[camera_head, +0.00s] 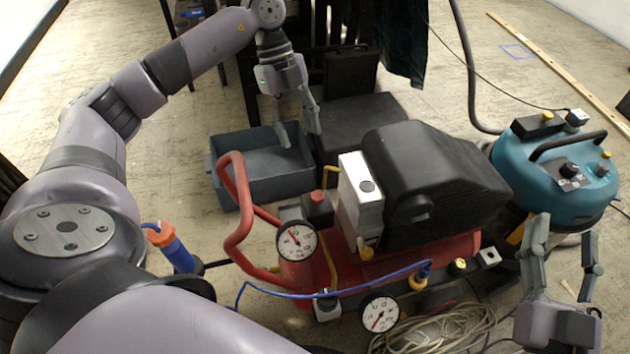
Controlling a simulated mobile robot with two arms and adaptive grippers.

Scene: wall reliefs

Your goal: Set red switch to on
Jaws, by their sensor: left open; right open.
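A red switch (317,199) sits on top of a small dark box on the red air compressor (430,262), left of a white-grey metal block (359,195). I cannot tell its on or off position. My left gripper (299,132) is open and empty, pointing down above the grey crate, behind the red switch and apart from it. My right gripper (564,236) is open and empty at the lower right, in front of the teal vacuum machine, well away from the switch.
The compressor has a red handle (230,215), a black motor cover (433,175) and two gauges (297,240). A grey crate (228,190) stands behind. A teal vacuum machine (528,160) stands at right. A blue hose and coiled cable (450,330) lie in front.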

